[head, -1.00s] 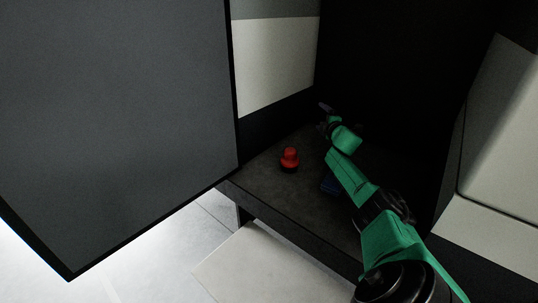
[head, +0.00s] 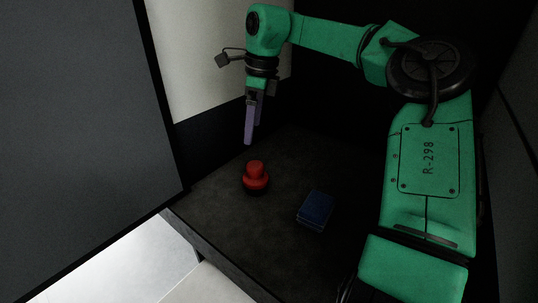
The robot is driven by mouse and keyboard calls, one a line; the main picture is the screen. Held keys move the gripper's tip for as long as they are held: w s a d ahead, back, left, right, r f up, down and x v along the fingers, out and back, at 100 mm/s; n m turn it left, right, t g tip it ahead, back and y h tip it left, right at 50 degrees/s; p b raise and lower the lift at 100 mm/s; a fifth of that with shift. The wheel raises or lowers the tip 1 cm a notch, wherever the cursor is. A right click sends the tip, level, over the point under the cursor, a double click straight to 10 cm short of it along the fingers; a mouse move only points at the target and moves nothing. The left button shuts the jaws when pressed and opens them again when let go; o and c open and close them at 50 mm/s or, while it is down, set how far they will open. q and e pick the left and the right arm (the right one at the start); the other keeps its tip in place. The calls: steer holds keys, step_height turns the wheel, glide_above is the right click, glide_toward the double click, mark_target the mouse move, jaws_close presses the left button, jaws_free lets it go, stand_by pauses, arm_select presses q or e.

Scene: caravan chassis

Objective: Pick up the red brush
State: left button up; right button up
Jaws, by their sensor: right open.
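The red brush (head: 256,174) stands upright on the dark shelf floor (head: 225,220), with a rounded red top and a dark base. My right gripper (head: 249,138) hangs above and just behind the brush, fingers pointing down. Its purple-grey fingers are seen nearly edge-on, and it is open and empty. There is a visible gap between the fingertips and the brush. My left gripper is not in view.
A blue block-like item (head: 315,210) lies on the shelf to the right of the brush. A large grey panel (head: 70,140) stands at the left. A pale wall panel (head: 200,60) is behind.

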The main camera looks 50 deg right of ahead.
steer(key=f+g, duration=0.1)
steer(key=s+f, duration=0.1)
steer(key=f, duration=0.1)
steer(key=shift+f+n+g+h, duration=0.1)
steer(key=shift+n+g+h, duration=0.3)
steer(key=b, duration=0.1)
glide_above(257, 177)
steer(key=d, duration=0.1)
steer(key=f, duration=0.3)
steer(key=w+f, duration=0.1)
steer(key=f, duration=0.1)
steer(key=shift+f, duration=0.15)
steer(key=f, duration=0.6)
steer(key=shift+w+d+f, duration=0.2)
steer(key=shift+w+f, duration=0.1)
steer(key=shift+f, duration=0.3)
steer(key=shift+r, duration=0.1)
steer(key=c, duration=1.4)
arm_select(q)
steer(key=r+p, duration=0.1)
steer(key=p, duration=0.1)
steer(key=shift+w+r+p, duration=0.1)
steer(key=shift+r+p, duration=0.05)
steer(key=shift+p, duration=0.25)
arm_select(e)
step_height(257, 177, up, 20)
